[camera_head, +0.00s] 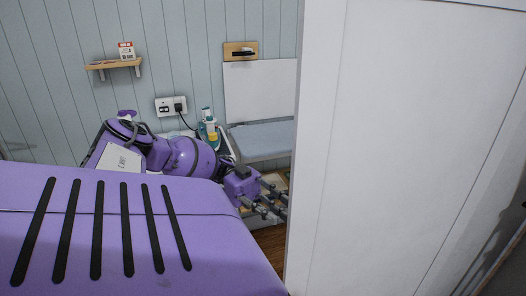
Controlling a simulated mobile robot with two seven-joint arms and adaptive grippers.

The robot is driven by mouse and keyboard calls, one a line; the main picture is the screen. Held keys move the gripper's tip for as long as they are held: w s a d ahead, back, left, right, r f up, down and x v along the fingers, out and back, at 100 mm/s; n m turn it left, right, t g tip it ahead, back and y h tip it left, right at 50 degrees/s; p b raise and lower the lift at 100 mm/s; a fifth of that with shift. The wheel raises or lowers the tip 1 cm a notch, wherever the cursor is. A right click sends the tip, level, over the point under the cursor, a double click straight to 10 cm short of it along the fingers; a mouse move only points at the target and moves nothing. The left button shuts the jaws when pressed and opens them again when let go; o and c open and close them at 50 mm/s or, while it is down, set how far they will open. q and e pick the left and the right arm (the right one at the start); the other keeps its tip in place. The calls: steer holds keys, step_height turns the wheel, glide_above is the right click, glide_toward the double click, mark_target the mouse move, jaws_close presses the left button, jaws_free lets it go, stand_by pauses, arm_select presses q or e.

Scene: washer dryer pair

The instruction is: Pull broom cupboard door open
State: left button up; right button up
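A tall white panel (400,150), which looks like the broom cupboard door, fills the right half of the head view. Its narrow left edge runs nearly upright. No handle shows on the part in view. My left gripper (277,206) is low, just left of that edge, with its fingers pointing right towards it. The fingers look spread apart with nothing seen between them. Whether the fingertips touch the panel or pass behind its edge I cannot tell. My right gripper is not in view.
A small wooden shelf (113,65) with a tag and a wall socket (171,106) are on the panelled wall. Bottles (208,128) stand behind my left arm. A white board (259,91) hangs above a pale grey-blue surface (262,140). A strip of wooden floor (271,243) shows below my gripper.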

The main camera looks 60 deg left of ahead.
arm_select(q)
steer(key=v, duration=0.6)
steer(key=shift+d, duration=0.1)
stand_by(0.5)
